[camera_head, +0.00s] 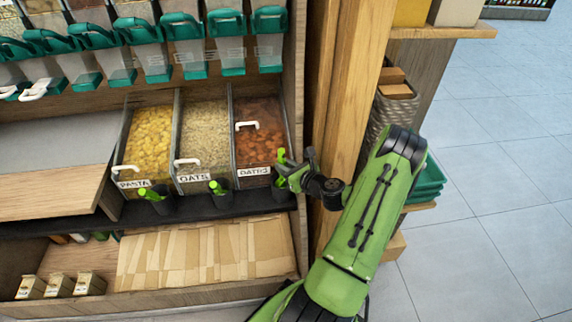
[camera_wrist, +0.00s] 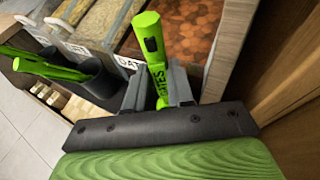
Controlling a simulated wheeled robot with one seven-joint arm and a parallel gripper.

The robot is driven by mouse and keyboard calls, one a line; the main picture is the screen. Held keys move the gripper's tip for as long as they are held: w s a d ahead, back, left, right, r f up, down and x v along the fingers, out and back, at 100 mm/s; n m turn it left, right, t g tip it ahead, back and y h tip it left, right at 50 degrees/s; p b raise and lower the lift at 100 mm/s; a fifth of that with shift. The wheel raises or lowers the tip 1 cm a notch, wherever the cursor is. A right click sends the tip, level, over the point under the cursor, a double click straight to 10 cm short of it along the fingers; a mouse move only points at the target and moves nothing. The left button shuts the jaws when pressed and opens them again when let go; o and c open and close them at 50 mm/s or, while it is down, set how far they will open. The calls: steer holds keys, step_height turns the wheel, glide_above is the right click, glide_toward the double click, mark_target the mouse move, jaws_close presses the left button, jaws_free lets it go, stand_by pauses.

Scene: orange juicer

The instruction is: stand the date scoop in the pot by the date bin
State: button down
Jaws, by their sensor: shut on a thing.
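The green date scoop (camera_head: 281,156) is upright in my gripper (camera_head: 288,172), which is shut on its handle. In the wrist view the scoop (camera_wrist: 150,38), lettered on its handle, stands between the two grey fingers of my gripper (camera_wrist: 158,85). The date bin (camera_head: 262,150), marked DATES, is just left of and behind the gripper; its reddish contents show in the wrist view (camera_wrist: 190,28). A dark pot (camera_head: 281,194) sits on the black ledge below the gripper. The scoop's lower end is hidden, so I cannot tell whether it is inside that pot.
The oats pot (camera_head: 219,198) and pasta pot (camera_head: 157,203) each hold green-handled scoops on the black ledge (camera_head: 120,214). A wooden post (camera_head: 334,90) rises close on the right. Teal-fronted dispensers (camera_head: 187,45) hang above the bins. Paper bags (camera_head: 200,255) lie below.

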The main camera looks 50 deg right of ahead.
steer(key=shift+f, duration=0.55)
steer(key=c, duration=0.9)
jaws_free()
steer(key=shift+o, duration=0.5)
steer(key=o, duration=0.7)
